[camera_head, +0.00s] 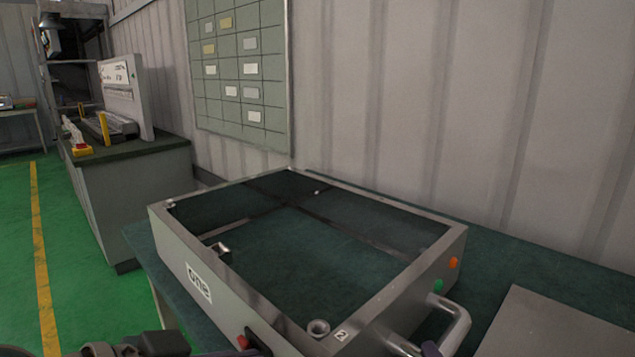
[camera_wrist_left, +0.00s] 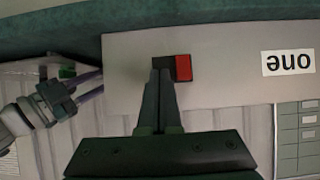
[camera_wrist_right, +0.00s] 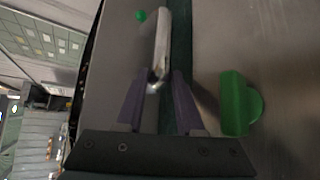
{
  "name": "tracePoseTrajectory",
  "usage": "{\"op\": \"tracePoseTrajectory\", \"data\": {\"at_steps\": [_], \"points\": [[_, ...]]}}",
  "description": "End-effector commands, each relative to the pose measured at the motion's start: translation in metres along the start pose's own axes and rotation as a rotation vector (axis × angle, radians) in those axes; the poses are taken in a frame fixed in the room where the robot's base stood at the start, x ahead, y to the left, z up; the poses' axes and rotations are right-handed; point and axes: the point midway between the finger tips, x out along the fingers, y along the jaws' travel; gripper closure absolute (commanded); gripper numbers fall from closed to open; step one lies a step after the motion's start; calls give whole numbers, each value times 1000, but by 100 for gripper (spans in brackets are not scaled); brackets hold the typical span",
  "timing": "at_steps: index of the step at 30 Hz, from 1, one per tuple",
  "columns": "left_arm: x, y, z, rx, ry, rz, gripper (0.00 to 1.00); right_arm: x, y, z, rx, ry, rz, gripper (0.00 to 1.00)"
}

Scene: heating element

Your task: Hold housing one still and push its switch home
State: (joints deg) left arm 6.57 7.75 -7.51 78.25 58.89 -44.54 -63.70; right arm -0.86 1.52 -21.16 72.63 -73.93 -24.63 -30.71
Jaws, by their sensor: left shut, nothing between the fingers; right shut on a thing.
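Housing one (camera_head: 190,250) is a grey open-topped frame on a dark green bench, with the label "one" on its front-left wall. Its red and black rocker switch (camera_wrist_left: 184,67) sits on that wall; it also shows at the bottom of the head view (camera_head: 256,343). My left gripper (camera_wrist_left: 163,66) is shut and empty, its fingertips at the black half of the switch. Whether they press it I cannot tell. My right gripper (camera_wrist_right: 156,82) is shut on the metal side handle (camera_wrist_right: 161,45) of the housing, which also shows in the head view (camera_head: 459,325).
A flat grey panel (camera_head: 560,325) lies on the bench at right. A green block (camera_wrist_right: 235,104) stands close to my right fingers. Orange (camera_head: 453,263) and green (camera_head: 438,286) buttons sit above the handle. A wall stands behind the bench.

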Motion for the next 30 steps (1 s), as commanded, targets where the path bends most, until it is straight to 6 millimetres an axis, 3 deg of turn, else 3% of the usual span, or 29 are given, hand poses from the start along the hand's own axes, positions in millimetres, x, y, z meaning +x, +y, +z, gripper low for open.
{"op": "tracePoseTrajectory", "data": {"at_steps": [21, 30], "points": [[-63, 0, 40, 0, -4, 0, 100, 0, -4, -1, -5, 3, -6, 100], [-67, 0, 42, 0, -2, 0, 100, 0, -4, -1, -5, 2, -6, 100]]}}
